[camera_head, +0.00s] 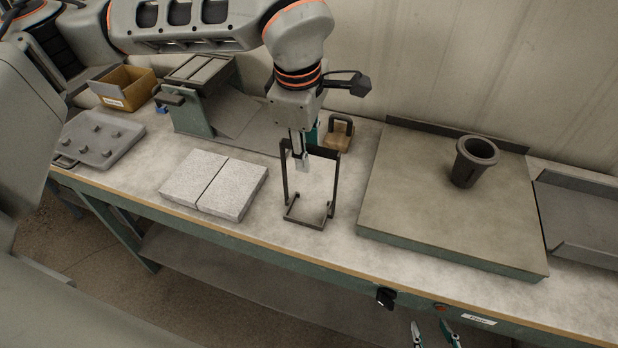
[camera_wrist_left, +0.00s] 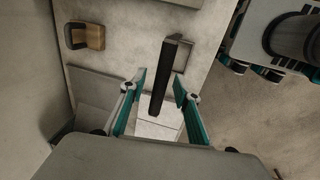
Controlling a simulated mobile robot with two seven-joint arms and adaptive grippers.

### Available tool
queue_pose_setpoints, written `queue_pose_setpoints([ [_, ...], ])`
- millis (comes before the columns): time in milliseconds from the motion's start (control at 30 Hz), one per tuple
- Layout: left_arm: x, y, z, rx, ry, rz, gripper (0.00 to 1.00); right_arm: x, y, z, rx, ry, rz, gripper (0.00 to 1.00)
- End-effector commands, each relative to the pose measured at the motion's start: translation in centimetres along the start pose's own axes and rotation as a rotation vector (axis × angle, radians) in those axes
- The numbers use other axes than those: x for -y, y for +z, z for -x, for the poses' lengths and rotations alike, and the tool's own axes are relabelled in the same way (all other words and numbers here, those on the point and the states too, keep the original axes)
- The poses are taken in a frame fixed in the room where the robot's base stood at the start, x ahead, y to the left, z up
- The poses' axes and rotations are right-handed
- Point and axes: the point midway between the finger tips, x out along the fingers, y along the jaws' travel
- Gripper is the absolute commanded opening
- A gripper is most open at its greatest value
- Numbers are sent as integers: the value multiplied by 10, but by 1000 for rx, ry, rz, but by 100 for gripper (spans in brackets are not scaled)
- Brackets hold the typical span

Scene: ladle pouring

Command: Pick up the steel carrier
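The steel carrier (camera_head: 318,221) is a dark open frame with two uprights, a top bar and a base. It stands upright on the bench near the front middle. My left gripper (camera_head: 302,158) is above and at the carrier's top bar, pointing down. In the left wrist view, the dark top bar (camera_wrist_left: 168,75) lies between the two teal fingers of my left gripper (camera_wrist_left: 158,83), which are apart with gaps beside the bar. My right gripper (camera_head: 431,326) shows at the bottom edge, below the bench front, with its fingers apart and nothing between them.
Two pale stone blocks (camera_head: 213,184) lie left of the carrier. A raised plate (camera_head: 440,205) with a dark cup (camera_head: 474,160) is at right. Behind the carrier sits a brown block with a dark handle (camera_head: 339,135). A grey tray (camera_head: 98,140) and a yellow box (camera_head: 125,88) are at left.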

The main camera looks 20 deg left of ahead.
Motion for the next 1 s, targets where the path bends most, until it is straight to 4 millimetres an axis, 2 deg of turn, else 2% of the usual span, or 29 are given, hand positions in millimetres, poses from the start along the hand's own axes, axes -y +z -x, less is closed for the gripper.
queue_pose_setpoints([
  [1000,1,0,-4,1,0,0,32,1,6,-4,1,0,0,40],
])
